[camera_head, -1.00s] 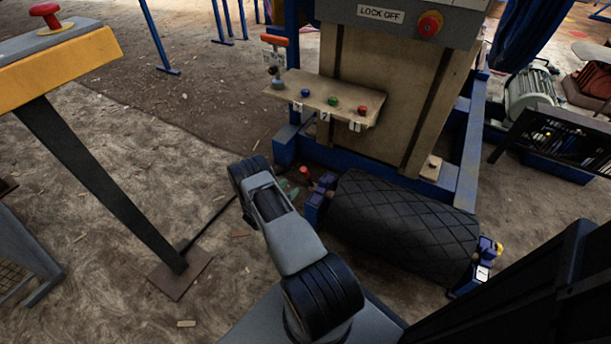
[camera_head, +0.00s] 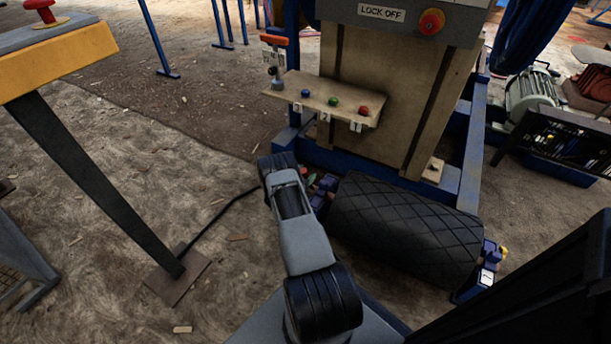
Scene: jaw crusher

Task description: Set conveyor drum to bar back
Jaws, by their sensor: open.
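The conveyor drum (camera_head: 405,225), black with a diamond-grooved surface, lies low in front of the crusher frame, tilted down to the right in the picture. Its blue right end mount (camera_head: 478,275) has a yellow piece and a white label. The left end mount (camera_head: 323,192) is partly hidden by my arm. My arm reaches up from the bottom centre to beside the drum's left end. Small greenish tips just past my wrist look like my gripper (camera_head: 311,179); it is open and mostly hidden. I cannot tell whether it touches anything. No bar is clearly recognisable.
A tan shelf (camera_head: 310,88) carries blue, green and red buttons. An orange-handled lever (camera_head: 274,41) stands to its left. Above is a LOCK OFF panel (camera_head: 381,12) with a red knob. A yellow post-mounted stand (camera_head: 60,60) is at left. A motor (camera_head: 530,92) stands at right.

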